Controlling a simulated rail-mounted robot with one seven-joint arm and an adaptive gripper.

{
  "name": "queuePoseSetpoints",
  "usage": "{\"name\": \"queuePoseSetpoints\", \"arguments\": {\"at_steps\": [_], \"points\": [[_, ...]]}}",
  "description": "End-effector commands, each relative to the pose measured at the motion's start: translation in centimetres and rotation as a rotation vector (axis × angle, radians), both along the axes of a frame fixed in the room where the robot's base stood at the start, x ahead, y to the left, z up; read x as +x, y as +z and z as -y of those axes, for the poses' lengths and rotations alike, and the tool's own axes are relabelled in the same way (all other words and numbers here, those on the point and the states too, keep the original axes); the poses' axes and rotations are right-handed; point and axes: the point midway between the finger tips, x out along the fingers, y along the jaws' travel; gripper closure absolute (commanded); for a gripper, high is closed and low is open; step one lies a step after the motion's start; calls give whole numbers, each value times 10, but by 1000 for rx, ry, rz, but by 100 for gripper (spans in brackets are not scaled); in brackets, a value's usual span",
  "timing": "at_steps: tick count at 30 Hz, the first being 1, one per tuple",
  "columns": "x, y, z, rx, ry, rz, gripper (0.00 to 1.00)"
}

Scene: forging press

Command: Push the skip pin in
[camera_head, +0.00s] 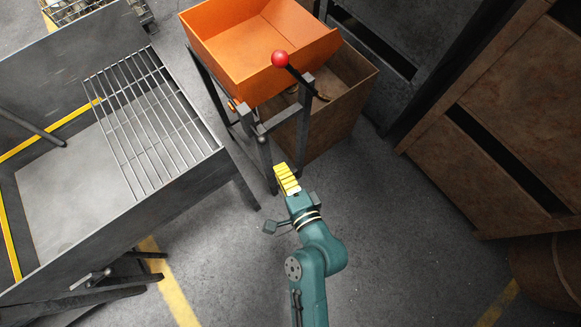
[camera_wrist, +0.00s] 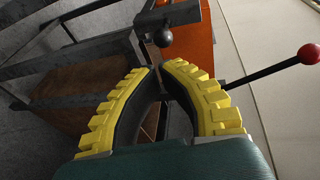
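The orange skip (camera_head: 247,45) stands tilted on a dark metal frame. A pin with a dark ball knob (camera_head: 262,138) sits at the near side of that frame, below the skip. In the wrist view the dark knob (camera_wrist: 164,38) shows just beyond the fingertips. My gripper (camera_head: 281,168) has yellow ribbed fingers and points at the frame, a little short of the knob. In the wrist view the fingertips (camera_wrist: 158,67) come close together with nothing seen between them, so it looks shut and empty. How deep the pin sits cannot be told.
A red-knobbed lever (camera_head: 281,59) rises beside the skip, right of my fingers in the wrist view (camera_wrist: 309,54). A rusty bin (camera_head: 335,115) stands behind the frame. A grey table with a grate (camera_head: 150,120) is at left. Brown cabinets (camera_head: 500,140) are at right; floor between is clear.

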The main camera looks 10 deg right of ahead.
Motion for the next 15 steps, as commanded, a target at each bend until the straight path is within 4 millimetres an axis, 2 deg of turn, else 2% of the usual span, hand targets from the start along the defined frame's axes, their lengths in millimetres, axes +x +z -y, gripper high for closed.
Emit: {"name": "queuePoseSetpoints", "arguments": {"at_steps": [1, 6, 10, 15], "points": [[-13, 3, 4, 1, -4, -1, 100], [-43, 8, 11, 1, -4, -1, 100], [-54, 11, 13, 0, -2, 0, 100], [-56, 12, 12, -1, 0, 2, 100]]}}
